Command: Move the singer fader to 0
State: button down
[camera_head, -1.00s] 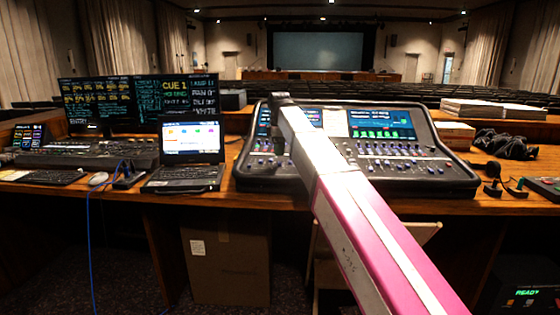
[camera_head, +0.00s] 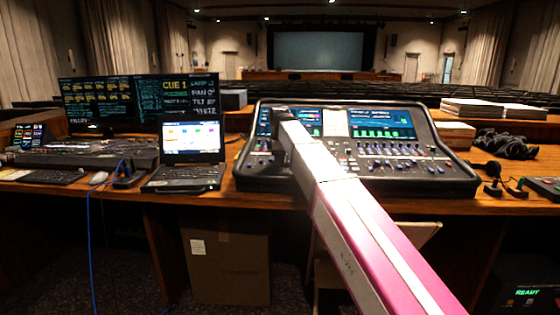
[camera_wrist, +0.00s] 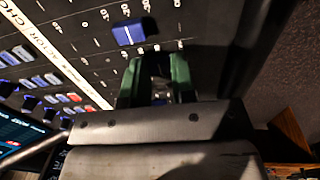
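The mixing desk (camera_head: 455,180) stands in the middle of the table, with rows of faders on its panel. In the wrist view a blue fader cap (camera_wrist: 129,33) sits on the dark panel, just beyond my fingertips and slightly left of them. I cannot read which channel it belongs to. My gripper (camera_wrist: 157,70) shows two green-tipped fingers apart, with nothing clearly held between them. The cap appears apart from the fingers. A white label strip (camera_wrist: 50,50) with partly readable names runs diagonally across the panel. In the head view my arm hides part of the desk's left half.
A laptop (camera_head: 190,150) and a second console (camera_head: 90,155) with monitors stand to the left. Papers (camera_head: 480,108), a dark cloth-like heap (camera_head: 505,146) and small dark items are on the right. More blue caps (camera_wrist: 30,80) lie at the left of the wrist view.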

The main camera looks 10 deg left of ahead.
jog(key=w, duration=0.5)
jog(key=shift+w+a+r, duration=0.15)
jog(key=shift+w+r, duration=0.1)
jog(key=shift+r, duration=0.05)
jog(key=shift+s, duration=0.1)
jog(key=c, duration=0.9)
grip_release()
jog(key=r, duration=0.7)
jog(key=s+r, duration=0.1)
jog(key=r, duration=0.2)
jog(key=shift+s+r, duration=0.1)
jog(key=shift+r, duration=0.3)
